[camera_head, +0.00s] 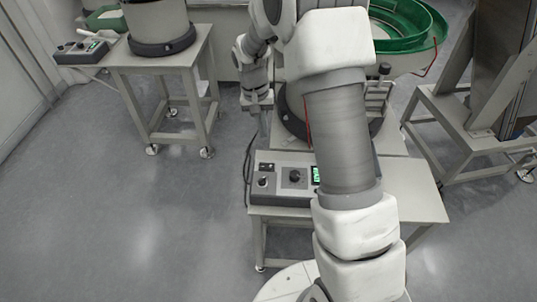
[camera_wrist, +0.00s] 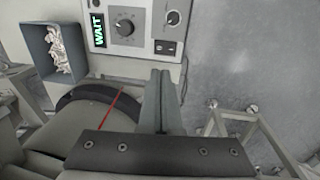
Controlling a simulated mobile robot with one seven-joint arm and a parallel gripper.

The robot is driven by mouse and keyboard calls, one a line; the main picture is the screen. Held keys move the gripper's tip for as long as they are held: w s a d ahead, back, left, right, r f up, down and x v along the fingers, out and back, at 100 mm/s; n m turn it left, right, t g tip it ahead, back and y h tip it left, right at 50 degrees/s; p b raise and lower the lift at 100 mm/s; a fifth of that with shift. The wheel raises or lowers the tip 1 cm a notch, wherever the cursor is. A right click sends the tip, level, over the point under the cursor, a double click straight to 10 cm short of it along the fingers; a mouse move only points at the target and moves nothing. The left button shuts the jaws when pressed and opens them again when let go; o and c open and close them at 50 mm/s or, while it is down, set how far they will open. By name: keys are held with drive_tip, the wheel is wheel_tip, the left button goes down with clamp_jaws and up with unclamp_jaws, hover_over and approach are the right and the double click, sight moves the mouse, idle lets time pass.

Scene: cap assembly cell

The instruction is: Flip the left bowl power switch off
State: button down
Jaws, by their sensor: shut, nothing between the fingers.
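A grey control box (camera_head: 285,178) sits on the front edge of the near table, under the bowl with the green rim (camera_head: 418,28). A small black rocker switch (camera_head: 266,167) is at its upper left, beside a dark knob (camera_head: 294,176) and a green display. In the wrist view the box (camera_wrist: 135,10) shows the rocker switch (camera_wrist: 165,47), the knob and a display reading WAIT. My gripper (camera_wrist: 161,72) is shut and empty, its tips just below the switch in that picture; contact cannot be told. In the head view my gripper (camera_head: 260,110) hangs left of the table. The rocker's position is too small to read.
A second table (camera_head: 170,60) at the left carries another bowl feeder base (camera_head: 158,25) and a control box (camera_head: 82,50). A grey bin of pale parts (camera_wrist: 60,48) shows in the wrist view. A metal frame (camera_head: 470,125) stands right. The floor between tables is clear.

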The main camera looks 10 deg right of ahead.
sight(265, 167)
drive_tip(key=f, duration=0.4)
drive_tip(key=d+f+b, duration=0.1)
drive_tip(key=f, duration=0.4)
drive_tip(key=f+b, duration=0.1)
drive_tip(key=f, duration=0.4)
drive_tip(key=shift+s+d, duration=0.25)
drive_tip(key=shift+d, duration=0.05)
drive_tip(key=shift+s+d+f+b, duration=0.1)
drive_tip(key=shift+f+b, duration=0.15)
drive_tip(key=shift+b, duration=0.1)
drive_tip(key=shift+w+a, duration=0.3)
drive_tip(key=shift+a, duration=0.55)
drive_tip(key=shift+r, duration=0.1)
